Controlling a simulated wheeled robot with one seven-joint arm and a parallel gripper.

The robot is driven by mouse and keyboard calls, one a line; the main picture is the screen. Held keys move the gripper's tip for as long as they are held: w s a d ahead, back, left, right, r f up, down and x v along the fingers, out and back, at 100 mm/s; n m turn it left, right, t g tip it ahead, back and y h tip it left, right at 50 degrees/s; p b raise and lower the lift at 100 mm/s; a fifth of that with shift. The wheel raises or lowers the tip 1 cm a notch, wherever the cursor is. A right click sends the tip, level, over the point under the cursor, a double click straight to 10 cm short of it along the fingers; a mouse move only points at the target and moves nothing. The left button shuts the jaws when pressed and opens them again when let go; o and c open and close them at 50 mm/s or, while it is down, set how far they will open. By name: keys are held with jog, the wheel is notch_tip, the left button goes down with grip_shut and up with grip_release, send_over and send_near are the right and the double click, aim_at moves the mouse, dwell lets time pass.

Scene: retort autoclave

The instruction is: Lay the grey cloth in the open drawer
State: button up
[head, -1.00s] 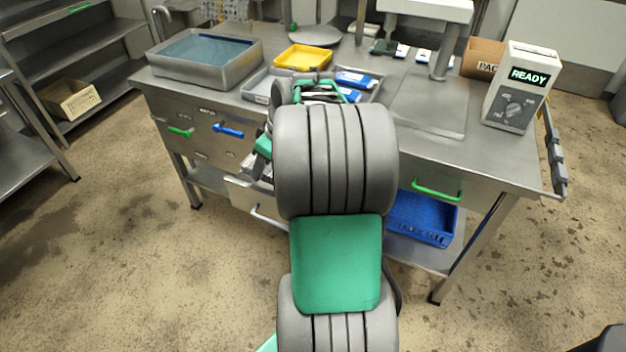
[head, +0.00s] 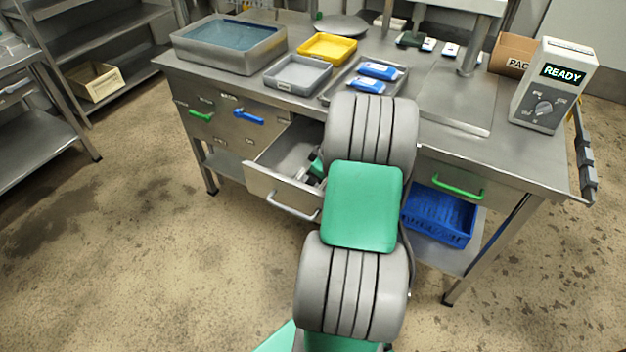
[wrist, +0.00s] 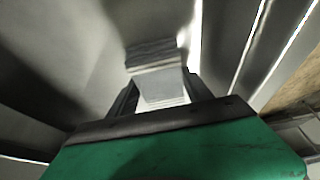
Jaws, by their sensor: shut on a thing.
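The open drawer (head: 262,183) is pulled out from the front of the steel bench, with a light handle on its face. My arm covers its right part in the head view. In the wrist view my gripper (wrist: 160,92) is shut on the grey cloth (wrist: 155,57), a folded, layered stack between the fingers. Steel drawer walls (wrist: 235,40) show around it, so the gripper is down at the drawer. In the head view the cloth is hidden behind my arm. Whether the cloth touches the drawer floor I cannot tell.
On the bench are a water basin (head: 228,66), an empty grey tray (head: 297,74), a yellow tray (head: 327,47), a tray with blue packs (head: 376,78) and a READY box (head: 553,84). A blue crate (head: 437,215) sits on the lower shelf. The floor in front is clear.

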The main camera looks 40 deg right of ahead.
jog(key=shift+f, duration=0.1)
jog(key=shift+f, duration=0.15)
jog(key=o, duration=1.5)
